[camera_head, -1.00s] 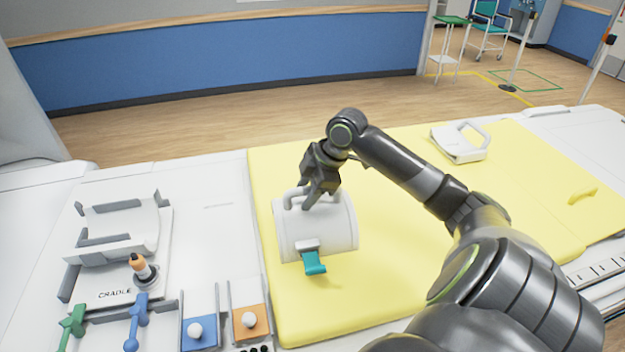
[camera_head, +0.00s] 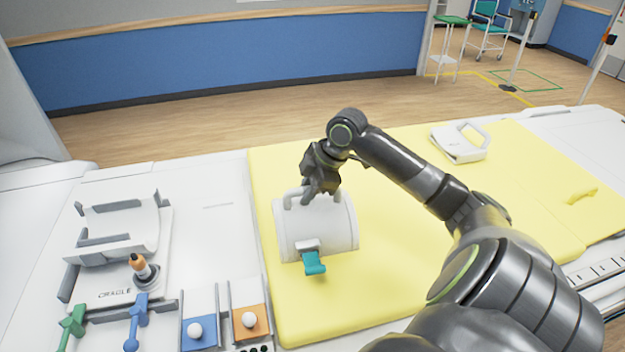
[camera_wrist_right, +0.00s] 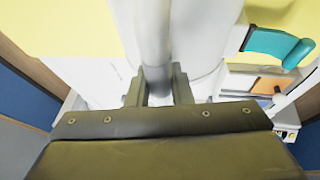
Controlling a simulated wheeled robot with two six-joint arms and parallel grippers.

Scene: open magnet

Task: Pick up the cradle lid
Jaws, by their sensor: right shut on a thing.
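The cradle lid (camera_head: 318,228), a white rounded piece with a loop handle on top and a teal latch (camera_head: 314,262) at its front, rests on the yellow mat. My right gripper (camera_head: 308,196) reaches down onto it from above and is shut on its handle. In the right wrist view, the white handle bar (camera_wrist_right: 153,40) runs between the two fingers (camera_wrist_right: 158,92). The underside of the lid is hidden. My left gripper is not in view.
A white tray marked CRADLE (camera_head: 115,297) is at the left, with an orange-tipped peg (camera_head: 138,262) on it. Green and blue levers (camera_head: 136,320) and two knob panels (camera_head: 250,321) stand in front. Another white handled piece (camera_head: 456,150) lies back right on the yellow mat (camera_head: 400,275).

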